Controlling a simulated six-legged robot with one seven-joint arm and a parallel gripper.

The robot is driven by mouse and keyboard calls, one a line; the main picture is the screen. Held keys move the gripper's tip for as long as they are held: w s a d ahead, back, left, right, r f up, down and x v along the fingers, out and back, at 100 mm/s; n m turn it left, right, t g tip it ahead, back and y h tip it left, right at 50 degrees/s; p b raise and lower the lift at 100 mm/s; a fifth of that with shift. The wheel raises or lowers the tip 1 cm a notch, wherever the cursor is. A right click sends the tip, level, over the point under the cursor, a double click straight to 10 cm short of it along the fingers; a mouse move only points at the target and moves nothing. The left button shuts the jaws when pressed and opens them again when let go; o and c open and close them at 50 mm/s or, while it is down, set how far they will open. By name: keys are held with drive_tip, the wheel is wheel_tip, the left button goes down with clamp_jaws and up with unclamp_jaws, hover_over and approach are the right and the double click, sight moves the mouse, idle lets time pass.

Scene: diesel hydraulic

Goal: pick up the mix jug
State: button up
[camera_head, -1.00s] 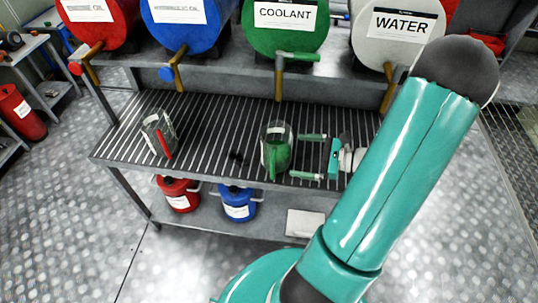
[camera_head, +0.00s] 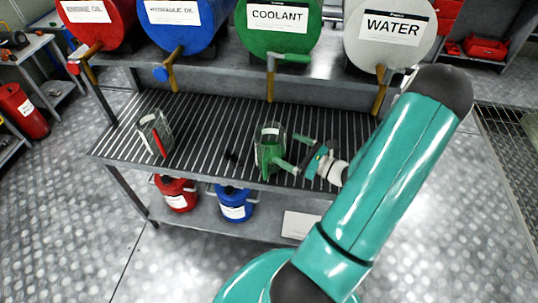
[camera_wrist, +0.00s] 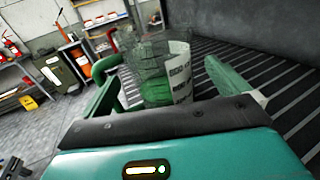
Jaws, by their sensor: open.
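The mix jug (camera_head: 270,143) is a clear jug with green liquid and a green handle. It stands upright on the slatted bench in the head view. In the wrist view the jug (camera_wrist: 152,72) shows straight ahead, with a white label on its right side. My gripper (camera_head: 296,152) comes from the right, open, with its green fingers pointing at the jug. The near finger's tip overlaps the jug's handle side in the head view; I cannot tell whether it touches. In the wrist view my gripper (camera_wrist: 160,85) has one finger on each side of the jug.
A second clear jug with a red handle (camera_head: 155,134) stands at the bench's left. Red, blue, green and white drums with taps line the shelf behind. Red (camera_head: 176,194) and blue (camera_head: 233,204) cans sit on the lower shelf. The slats between the jugs are mostly clear.

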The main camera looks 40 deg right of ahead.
sight(258, 135)
drive_tip(key=x, duration=0.7)
drive_tip(key=shift+a+f, duration=0.15)
drive_tip(key=shift+f, duration=0.1)
drive_tip(key=c, duration=1.1)
drive_tip(key=shift+c, duration=0.9)
drive_tip(key=shift+r, duration=0.15)
